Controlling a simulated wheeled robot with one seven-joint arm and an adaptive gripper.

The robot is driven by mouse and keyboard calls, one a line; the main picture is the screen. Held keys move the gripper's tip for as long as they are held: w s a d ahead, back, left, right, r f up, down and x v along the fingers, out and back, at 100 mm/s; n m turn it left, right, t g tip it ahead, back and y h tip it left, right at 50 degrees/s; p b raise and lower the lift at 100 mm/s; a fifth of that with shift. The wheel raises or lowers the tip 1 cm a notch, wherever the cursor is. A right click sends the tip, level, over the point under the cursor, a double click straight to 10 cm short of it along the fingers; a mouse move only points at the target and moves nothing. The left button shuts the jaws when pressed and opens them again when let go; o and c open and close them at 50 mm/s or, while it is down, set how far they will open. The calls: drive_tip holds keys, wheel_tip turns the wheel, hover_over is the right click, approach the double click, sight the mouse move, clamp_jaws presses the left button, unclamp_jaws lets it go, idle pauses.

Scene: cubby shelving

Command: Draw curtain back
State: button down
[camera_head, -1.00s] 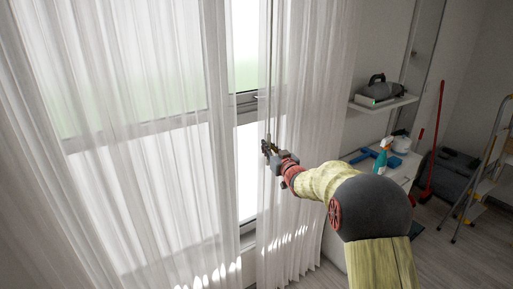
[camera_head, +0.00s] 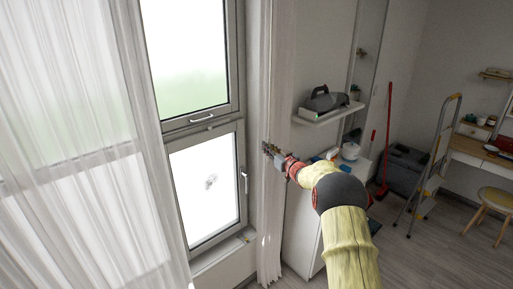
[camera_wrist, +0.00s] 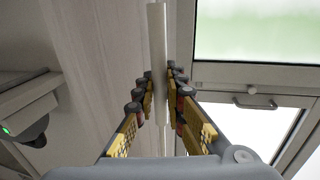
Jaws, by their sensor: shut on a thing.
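The right white curtain (camera_head: 271,220) hangs bunched in a narrow strip at the right side of the window. The left sheer curtain (camera_head: 75,150) is spread over the left part of the window. My gripper (camera_head: 267,148) is at the right curtain at mid-height. In the wrist view, my gripper (camera_wrist: 162,88) is shut on a thin white upright rod (camera_wrist: 157,45), which runs between the fingers. The rod's top end is out of view. Where it joins the curtain cannot be seen.
The window (camera_head: 205,180) between the curtains is bare, with a handle (camera_head: 244,181) on its right frame. To the right are a small shelf (camera_head: 328,114) with a grey appliance, a white cabinet (camera_head: 303,230), a red broom (camera_head: 387,140) and a stepladder (camera_head: 432,165). Floor is free at lower right.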

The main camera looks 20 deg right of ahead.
drive_tip(key=shift+w+d+f+p, duration=0.1)
drive_tip(key=shift+w+d+p, duration=0.2)
drive_tip(key=shift+d, duration=0.6)
drive_tip(key=shift+w+d+r+p, duration=0.1)
drive_tip(key=shift+w+d+p, duration=0.2)
drive_tip(key=shift+d, duration=0.6)
drive_tip(key=shift+w+d+f+p, duration=0.1)
drive_tip(key=shift+w+d+p, duration=0.2)
drive_tip(key=shift+d, duration=0.6)
drive_tip(key=c, duration=2.1)
unclamp_jaws()
drive_tip(key=s, duration=0.4)
drive_tip(key=s+d, duration=0.1)
drive_tip(key=s, duration=0.7)
drive_tip(key=shift+d, duration=0.2)
